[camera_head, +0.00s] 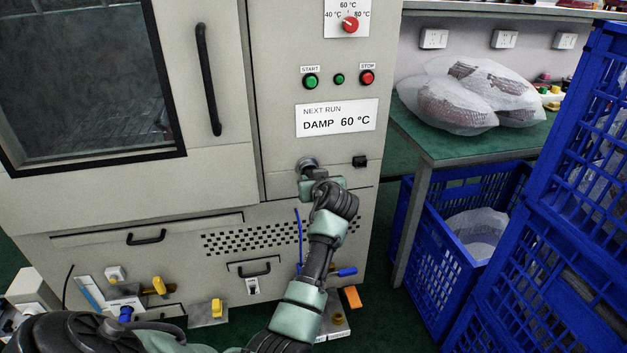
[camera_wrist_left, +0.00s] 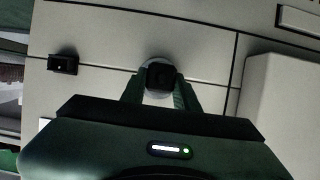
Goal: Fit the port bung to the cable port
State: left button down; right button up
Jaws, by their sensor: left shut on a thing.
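My left gripper (camera_head: 311,172) reaches up to the front of the grey machine, at the round grey cable port (camera_head: 305,162) below the "DAMP 60 °C" label. In the left wrist view my left gripper (camera_wrist_left: 161,88) is shut on the black port bung (camera_wrist_left: 160,75), one finger on each side. A pale rim of the port (camera_wrist_left: 157,63) shows behind the bung. The bung lines up with the port or nearly so; I cannot tell how deep it sits. In the head view the gripper mostly hides the bung. My right gripper is not in view.
A small black switch (camera_head: 360,161) sits right of the port. Start and stop buttons (camera_head: 367,77) are above. A green-topped table (camera_head: 475,145) with wrapped bundles and blue crates (camera_head: 540,235) stand at right. Small yellow and blue items lie low in front of the machine.

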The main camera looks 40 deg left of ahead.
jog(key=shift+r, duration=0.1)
pick_arm(q)
jog(key=shift+w+a, duration=0.1)
jog(key=shift+a, duration=0.05)
jog(key=c, duration=1)
grip_release()
jog(key=shift+o, duration=0.2)
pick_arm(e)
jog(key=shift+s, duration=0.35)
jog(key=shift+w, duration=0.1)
